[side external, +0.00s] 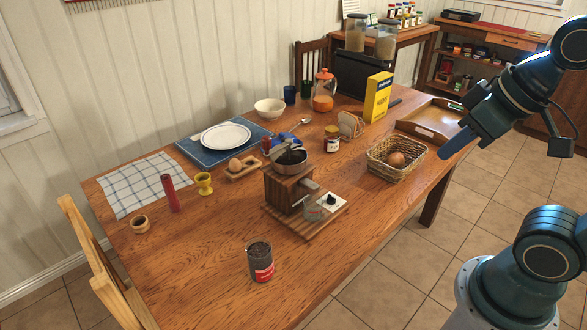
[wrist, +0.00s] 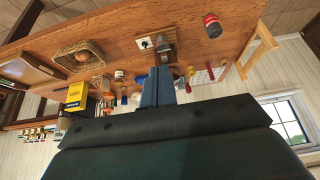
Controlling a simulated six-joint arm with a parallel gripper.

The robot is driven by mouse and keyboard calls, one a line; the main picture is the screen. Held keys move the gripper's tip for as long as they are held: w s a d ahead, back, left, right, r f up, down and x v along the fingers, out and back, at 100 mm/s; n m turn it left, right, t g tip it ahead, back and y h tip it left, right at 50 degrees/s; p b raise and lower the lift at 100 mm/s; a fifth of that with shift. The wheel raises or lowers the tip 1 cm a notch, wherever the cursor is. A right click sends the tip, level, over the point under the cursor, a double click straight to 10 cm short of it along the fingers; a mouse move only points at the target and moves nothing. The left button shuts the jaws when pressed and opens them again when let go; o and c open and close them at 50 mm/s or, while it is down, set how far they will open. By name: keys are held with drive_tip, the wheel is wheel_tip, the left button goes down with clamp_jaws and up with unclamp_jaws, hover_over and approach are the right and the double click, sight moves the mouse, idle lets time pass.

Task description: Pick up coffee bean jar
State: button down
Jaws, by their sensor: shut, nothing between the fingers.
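The coffee bean jar (side external: 261,262) is a short, dark-filled glass jar with a red label. It stands upright at the front of the wooden table, apart from other things. It also shows near the top right of the wrist view (wrist: 212,26). My gripper (side external: 449,151) is above the table's right edge, far from the jar. Its blue fingers (wrist: 157,73) are shut together and hold nothing.
A wooden coffee grinder (side external: 288,190) on a board stands behind the jar. A wicker basket (side external: 380,172) is near the right edge. Bare tabletop surrounds the jar.

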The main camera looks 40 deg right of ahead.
drive_tip(key=shift+c, duration=2.4)
unclamp_jaws()
drive_tip(key=shift+w, duration=0.1)
drive_tip(key=w+a+f+m+g+y, duration=0.2)
drive_tip(key=w+a+f+m+y, duration=0.15)
drive_tip(key=w+f, duration=0.35)
drive_tip(key=w+a+f+m+g+y, duration=0.2)
drive_tip(key=w+f+m, duration=0.25)
drive_tip(key=w, duration=0.45)
drive_tip(key=w+f+m+y, duration=0.3)
drive_tip(key=f+m, duration=0.3)
drive_tip(key=f, duration=0.2)
drive_tip(key=w+f+m+t+y, duration=0.1)
drive_tip(key=w+f+m+y, duration=0.2)
drive_tip(key=f, duration=0.6)
drive_tip(key=shift+a+m+y, duration=0.4)
drive_tip(key=shift+m+y, duration=0.55)
drive_tip(key=shift+m, duration=0.75)
drive_tip(key=shift+f, duration=0.15)
